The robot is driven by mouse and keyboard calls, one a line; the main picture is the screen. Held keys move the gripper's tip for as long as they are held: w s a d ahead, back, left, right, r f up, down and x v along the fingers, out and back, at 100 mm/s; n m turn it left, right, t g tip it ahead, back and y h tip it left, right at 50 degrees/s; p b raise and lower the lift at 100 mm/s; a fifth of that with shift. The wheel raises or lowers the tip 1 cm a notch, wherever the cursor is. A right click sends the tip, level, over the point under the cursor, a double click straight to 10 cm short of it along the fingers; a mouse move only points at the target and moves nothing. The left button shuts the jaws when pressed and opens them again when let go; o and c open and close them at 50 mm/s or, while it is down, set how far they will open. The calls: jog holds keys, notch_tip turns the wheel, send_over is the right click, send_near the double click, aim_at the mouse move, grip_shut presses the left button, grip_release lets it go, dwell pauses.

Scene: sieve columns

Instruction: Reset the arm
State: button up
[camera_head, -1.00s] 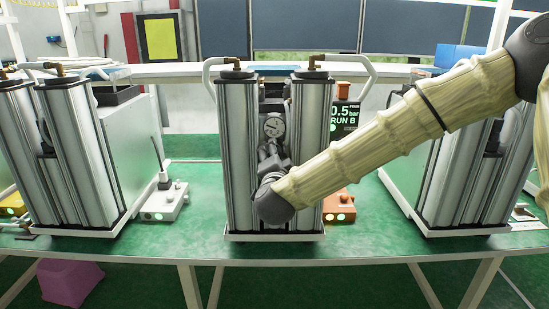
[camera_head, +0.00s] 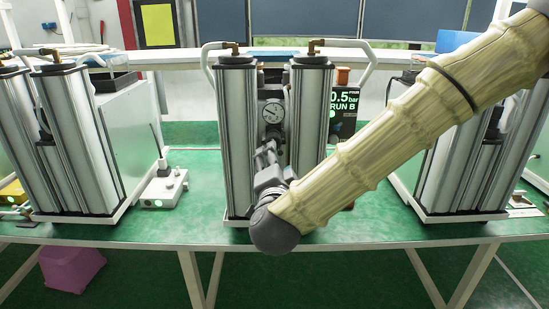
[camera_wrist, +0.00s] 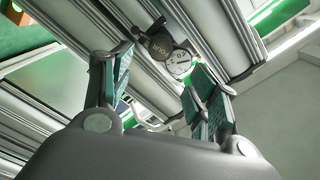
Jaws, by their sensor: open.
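My gripper (camera_head: 267,152) is in front of the middle sieve column unit (camera_head: 237,140), between its two silver columns and below the round gauge (camera_head: 272,113). The wrist view shows its two fingers (camera_wrist: 157,85) spread apart with nothing between them. Beyond the fingers, that view shows the gauge (camera_wrist: 180,68), a dark round knob or cap (camera_wrist: 160,45) and the silver columns. My arm crosses the right half of the head view and hides part of the middle unit and the right unit.
Similar column units stand at left (camera_head: 78,140) and right (camera_head: 480,165) on the green table (camera_head: 200,228). A white box with a green light (camera_head: 165,188) sits between left and middle units. A display (camera_head: 343,105) reads 0.5 bar, RUN B. A pink bin (camera_head: 70,268) is under the table.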

jog(key=shift+s, duration=0.15)
jog(key=s+d+f+n+g+y, duration=0.1)
jog(key=s+d+f+n+g, duration=0.2)
jog(key=f, duration=1)
jog(key=s+d+f+n+g, duration=0.25)
jog(key=s+f, duration=0.25)
jog(key=f, duration=0.9)
jog(key=s+d+f+n+g+y, duration=0.15)
jog(key=s+f+g, duration=0.25)
jog(key=f, duration=0.9)
jog(key=s+d+f+n+g, duration=0.1)
jog(key=s+d+f+g, duration=0.1)
jog(key=s+d+f, duration=0.3)
jog(key=s+d+f+n+g+h, duration=0.1)
jog(key=s+d+f, duration=0.4)
jog(key=s, duration=0.8)
jog(key=s+d+f+n+g+h, duration=0.1)
jog(key=s+d+f+n+g, duration=0.1)
jog(key=s+d+f+g, duration=0.3)
jog(key=s+f, duration=0.2)
jog(key=s, duration=0.2)
jog(key=shift+d+f, duration=0.15)
jog(key=shift+f, duration=0.05)
jog(key=shift+g+h, duration=0.25)
dwell(0.4)
